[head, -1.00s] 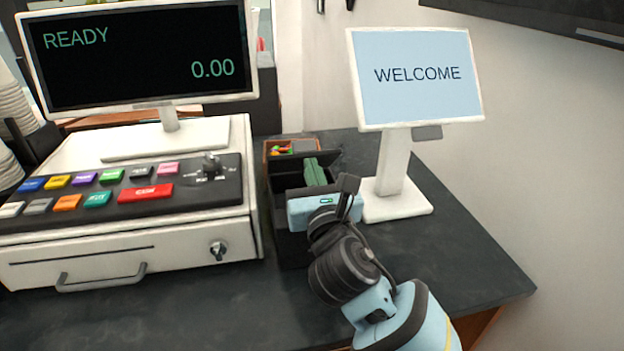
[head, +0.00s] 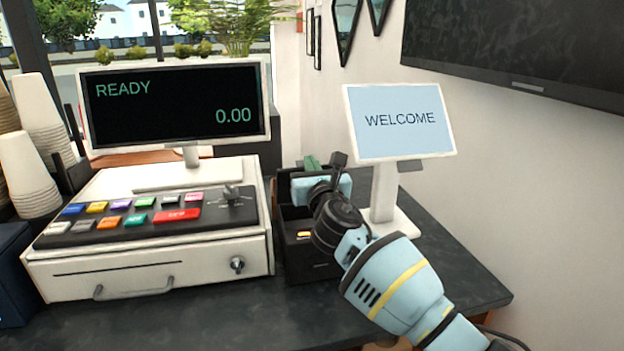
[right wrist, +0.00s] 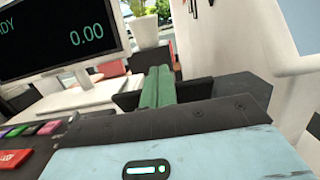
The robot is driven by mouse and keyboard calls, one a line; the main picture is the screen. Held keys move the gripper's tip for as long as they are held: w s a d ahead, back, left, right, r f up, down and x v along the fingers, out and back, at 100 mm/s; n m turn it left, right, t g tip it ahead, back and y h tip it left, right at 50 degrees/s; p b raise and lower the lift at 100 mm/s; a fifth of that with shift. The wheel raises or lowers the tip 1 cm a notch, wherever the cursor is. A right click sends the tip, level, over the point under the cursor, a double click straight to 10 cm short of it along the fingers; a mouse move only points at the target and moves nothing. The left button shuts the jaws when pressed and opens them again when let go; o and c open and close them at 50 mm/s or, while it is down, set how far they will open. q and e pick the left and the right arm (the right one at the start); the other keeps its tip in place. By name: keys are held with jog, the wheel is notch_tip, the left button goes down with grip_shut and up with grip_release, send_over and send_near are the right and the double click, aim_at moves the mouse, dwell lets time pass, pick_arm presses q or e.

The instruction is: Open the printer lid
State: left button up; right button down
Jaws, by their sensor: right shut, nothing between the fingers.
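The printer (head: 311,257) is a dark box on the counter between the cash register and the welcome screen. My right gripper (head: 312,163) has a light blue body and green fingers, and is over the printer's top. In the right wrist view its green fingers (right wrist: 157,85) are together, with nothing between them. A dark upright panel (right wrist: 207,87) shows just beyond the fingers; it may be the printer lid, raised. The gripper hides much of the printer's top, so contact cannot be told. My left gripper is out of view.
The white cash register (head: 150,262) stands close on the printer's left. The welcome screen (head: 400,122) stands on its right. Stacked cups (head: 32,180) are at the far left. The dark counter (head: 225,320) is clear in front.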

jog(key=shift+x, duration=0.85)
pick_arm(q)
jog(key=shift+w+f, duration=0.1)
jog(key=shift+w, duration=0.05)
pick_arm(e)
jog(key=shift+s, duration=0.15)
dwell(0.4)
